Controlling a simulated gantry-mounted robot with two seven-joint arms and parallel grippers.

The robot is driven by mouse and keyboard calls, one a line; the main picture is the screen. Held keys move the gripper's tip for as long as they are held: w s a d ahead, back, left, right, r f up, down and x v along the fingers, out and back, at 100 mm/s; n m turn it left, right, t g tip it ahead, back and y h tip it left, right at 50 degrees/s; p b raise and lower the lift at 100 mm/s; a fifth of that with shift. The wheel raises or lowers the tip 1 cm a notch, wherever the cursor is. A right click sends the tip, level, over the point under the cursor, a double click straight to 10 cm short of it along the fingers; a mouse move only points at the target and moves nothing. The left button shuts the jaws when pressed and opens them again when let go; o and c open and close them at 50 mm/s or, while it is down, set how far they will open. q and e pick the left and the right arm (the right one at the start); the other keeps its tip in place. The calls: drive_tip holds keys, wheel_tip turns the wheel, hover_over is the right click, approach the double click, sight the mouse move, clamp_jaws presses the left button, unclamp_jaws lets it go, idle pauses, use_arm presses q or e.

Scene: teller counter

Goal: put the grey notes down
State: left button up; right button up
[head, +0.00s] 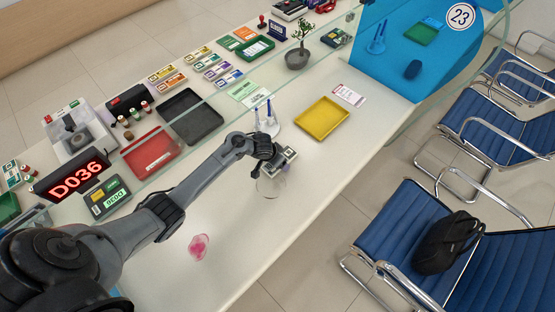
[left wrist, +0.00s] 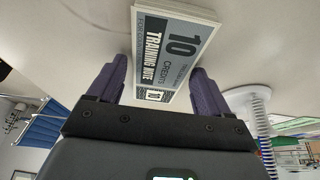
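The grey notes (head: 284,159) are a small stack with white edges, over the pale counter in the middle of the head view. In the left wrist view the grey notes (left wrist: 172,50) show a "10 credits training note" face. I cannot tell whether the stack touches the counter. My right gripper is not in view.
A yellow tray (head: 322,117) lies to the right, with a white pen stand (head: 267,121) behind my gripper. A glass screen (head: 190,113) runs along the counter. A pink blot-like item (head: 198,247) lies nearer me. The counter (head: 300,190) around the notes is mostly bare.

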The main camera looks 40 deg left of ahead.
use_arm(q)
drive_tip(key=shift+o, duration=0.5)
drive_tip(key=shift+r, duration=0.2)
drive_tip(key=p+v, duration=0.5)
drive_tip(key=v, duration=0.5)
drive_tip(key=shift+r, duration=0.2)
drive_tip(key=shift+o, duration=0.5)
drive_tip(key=shift+p+v, duration=0.3)
drive_tip(key=shift+v, duration=0.45)
drive_tip(key=shift+s, duration=0.1)
